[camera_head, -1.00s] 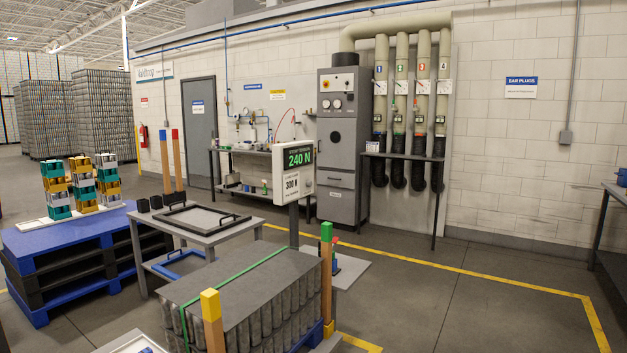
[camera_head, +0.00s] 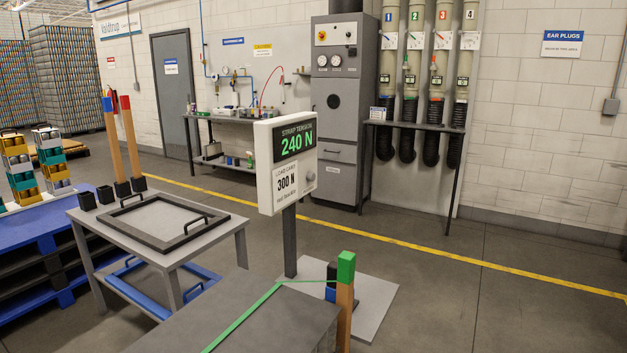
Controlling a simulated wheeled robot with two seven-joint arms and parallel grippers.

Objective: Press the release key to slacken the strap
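The green strap (camera_head: 243,318) runs across the grey top of the load (camera_head: 255,325) and on to a post with a green top (camera_head: 346,268). It looks straight. A display on a stand (camera_head: 287,165) reads strap tension 240 N, with a load card of 300 N below. A small blue and black device (camera_head: 331,290) sits behind the post, partly hidden by it. I cannot make out a release key on it. Neither of my grippers is in view.
A grey table (camera_head: 225,240) with a black handled frame (camera_head: 165,243) stands left of the load. Blue and black pallets (camera_head: 40,240) are further left. A workbench (camera_head: 235,148) and a grey cabinet (camera_head: 340,185) line the back wall. The floor (camera_head: 480,275) at right is clear.

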